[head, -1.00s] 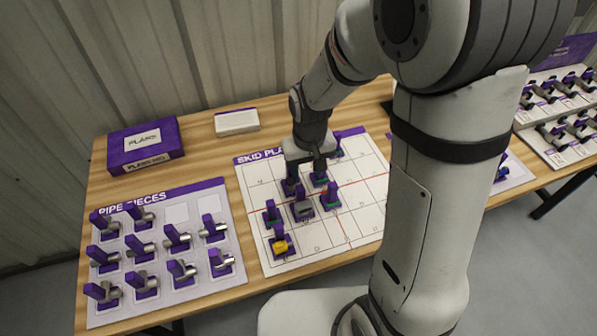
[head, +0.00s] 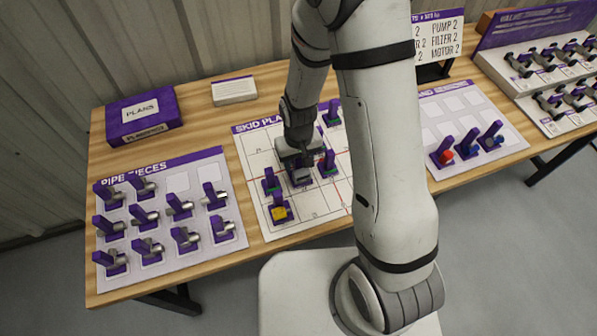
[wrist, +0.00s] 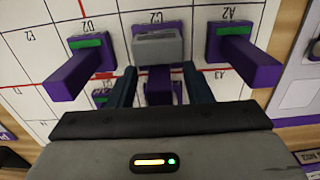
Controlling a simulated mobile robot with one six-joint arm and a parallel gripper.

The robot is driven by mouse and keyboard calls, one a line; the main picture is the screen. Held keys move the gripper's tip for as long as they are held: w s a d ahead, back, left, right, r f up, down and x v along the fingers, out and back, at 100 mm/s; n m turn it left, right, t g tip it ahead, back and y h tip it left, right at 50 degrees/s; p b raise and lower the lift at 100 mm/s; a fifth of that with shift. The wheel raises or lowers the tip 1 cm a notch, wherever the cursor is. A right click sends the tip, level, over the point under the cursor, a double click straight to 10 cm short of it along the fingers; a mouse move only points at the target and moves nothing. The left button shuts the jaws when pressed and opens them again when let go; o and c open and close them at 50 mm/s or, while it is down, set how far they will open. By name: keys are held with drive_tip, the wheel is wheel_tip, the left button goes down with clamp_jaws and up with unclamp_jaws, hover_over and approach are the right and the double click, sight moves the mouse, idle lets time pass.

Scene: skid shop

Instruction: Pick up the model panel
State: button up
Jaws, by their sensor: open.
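The skid plan board (head: 262,150) lies on the wooden table and bears several purple-handled model pieces. A piece with a grey box-shaped body (head: 300,175) stands near its middle; I take it as the model panel, though no label on it is readable. In the wrist view the grey body (wrist: 157,48) is centred beyond my gripper (wrist: 158,88). My gripper is open, its dark fingers on either side of a purple upright that seems to be this piece's handle. Contact cannot be told. In the head view my gripper (head: 300,158) hides part of the piece.
Green-marked pieces (wrist: 88,48) (wrist: 230,40) stand close on both sides of the grey one. A yellow-marked piece (head: 280,210) stands in front. The pipe pieces board (head: 165,215) is at left, the plans box (head: 143,118) behind it. My arm hides the board's right side.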

drive_tip(key=shift+c, duration=0.4)
clamp_jaws()
drive_tip(key=shift+r, duration=0.1)
